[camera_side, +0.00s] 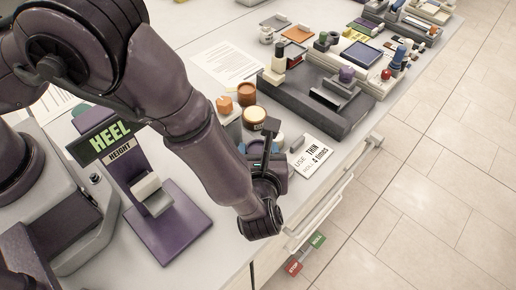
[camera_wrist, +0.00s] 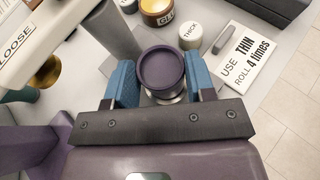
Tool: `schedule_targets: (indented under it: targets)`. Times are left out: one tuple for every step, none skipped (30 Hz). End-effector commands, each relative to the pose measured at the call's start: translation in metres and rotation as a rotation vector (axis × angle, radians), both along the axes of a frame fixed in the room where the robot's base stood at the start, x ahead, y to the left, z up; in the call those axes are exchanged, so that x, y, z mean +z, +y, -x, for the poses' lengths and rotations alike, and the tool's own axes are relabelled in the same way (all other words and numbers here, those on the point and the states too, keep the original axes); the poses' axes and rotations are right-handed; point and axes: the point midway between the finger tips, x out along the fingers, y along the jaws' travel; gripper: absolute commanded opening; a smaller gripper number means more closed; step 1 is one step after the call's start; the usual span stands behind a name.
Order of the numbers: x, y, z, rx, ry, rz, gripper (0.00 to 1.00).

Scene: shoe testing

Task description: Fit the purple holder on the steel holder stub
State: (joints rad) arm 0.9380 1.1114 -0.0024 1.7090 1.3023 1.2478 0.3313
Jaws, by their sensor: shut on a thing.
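The purple holder (camera_wrist: 161,68) is a round, dark purple cup seen from above in the wrist view. My gripper (camera_wrist: 161,78) is shut on it, with one blue finger pad on its left and one on its right. A shiny steel part (camera_wrist: 164,97) shows just below the holder's near edge and may be the steel holder stub. I cannot tell whether the holder is seated on it or only above it. In the side view my arm hides most of the gripper, and I cannot make out the holder there.
A purple "HEEL HEIGHT" stand (camera_side: 168,215) is at left. A long dark grey fixture (camera_side: 310,107) lies behind. The bench's front edge is near.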

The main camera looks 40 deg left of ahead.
Motion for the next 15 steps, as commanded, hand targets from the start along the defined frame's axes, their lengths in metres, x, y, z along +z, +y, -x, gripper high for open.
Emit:
schedule_targets:
  targets:
    - [-0.0012,-0.0001,-0.0002,0.0,-0.001,-0.001,0.23]
    - [-0.002,-0.0001,-0.0002,0.0,-0.001,-0.001,0.23]
    - [-0.003,-0.0002,-0.0001,0.0,-0.001,-0.001,0.23]
    - [-0.0038,0.0,-0.0001,0.0,-0.001,-0.001,0.23]
    - [-0.0047,-0.0001,-0.0001,0.0,-0.001,-0.001,0.23]
    - [-0.0056,0.0,0.0,0.0,0.0,-0.001,0.23]
    - [-0.0064,0.0,-0.0001,0.0,0.0,-0.001,0.23]
    - [-0.0069,0.0001,0.0,0.0,0.0,-0.001,0.23]
    - [-0.0073,0.0,0.0,0.0,0.0,-0.001,0.52]
    - [-0.007,0.0,0.0,0.0,-0.001,-0.001,0.59]
    - [-0.0069,0.0,-0.0001,0.0,-0.001,-0.001,0.66]
    - [-0.0069,0.0,-0.0001,0.0,-0.001,-0.001,0.75]
    - [-0.0069,0.0,-0.0001,0.0,-0.001,-0.001,0.8]
    - [-0.0069,0.0,-0.0001,0.0,-0.001,-0.001,0.8]
    - [-0.0069,0.0001,0.0,0.0,-0.001,-0.001,0.8]
